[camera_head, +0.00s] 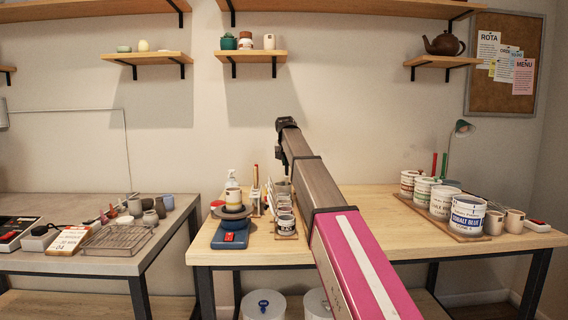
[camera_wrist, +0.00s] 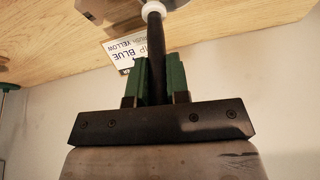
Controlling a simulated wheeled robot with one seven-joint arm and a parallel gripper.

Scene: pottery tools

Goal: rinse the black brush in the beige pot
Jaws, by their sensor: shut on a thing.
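In the wrist view my gripper (camera_wrist: 158,75) has its green fingers closed on the dark handle of the black brush (camera_wrist: 154,40). A white, rounded part shows at the far end of the brush, at the top edge. Several pots could be the beige pot: a cream pot (camera_head: 233,197) on a small turntable, and two beige pots (camera_head: 493,221) (camera_head: 515,220) at the right. A greyish pot (camera_head: 282,187) is partly hidden behind my arm. I cannot tell which is meant.
Small labelled jars (camera_head: 286,223) stand in a row left of my arm. Large glaze tins (camera_head: 467,214) stand on a board at the right. A printed card (camera_wrist: 124,50) lies beyond the fingers in the wrist view. The wooden table (camera_head: 385,230) is clear between arm and tins.

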